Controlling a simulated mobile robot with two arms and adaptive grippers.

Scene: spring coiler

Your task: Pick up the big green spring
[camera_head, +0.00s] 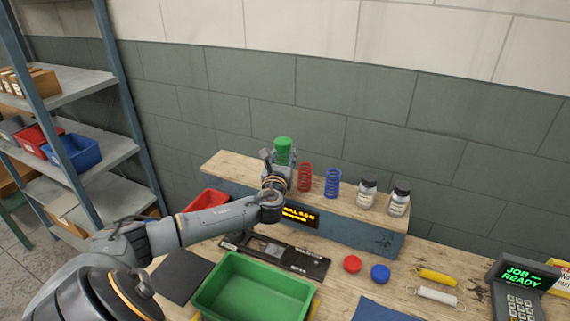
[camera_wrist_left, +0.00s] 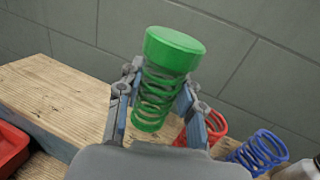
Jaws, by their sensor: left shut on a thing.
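The big green spring (camera_head: 283,157) is at the left part of the raised wooden shelf, with a solid green cap (camera_head: 283,143) on top. In the left wrist view the spring (camera_wrist_left: 156,98) stands upright, slightly tilted in the picture, between the two fingers. My left gripper (camera_wrist_left: 160,90) is shut on the spring, its fingers on both sides below the cap (camera_wrist_left: 175,48). The left gripper also shows in the head view (camera_head: 281,160), partly hiding the spring. Whether the spring's bottom touches the shelf is hard to tell. My right gripper is not in view.
A red spring (camera_head: 305,177) and a blue spring (camera_head: 333,183) stand close to the right on the shelf (camera_head: 350,207), then two jars (camera_head: 367,193). Below are a green bin (camera_head: 225,297), red and blue caps (camera_head: 352,264), a yellow spring (camera_head: 437,277) and a keypad terminal (camera_head: 522,285).

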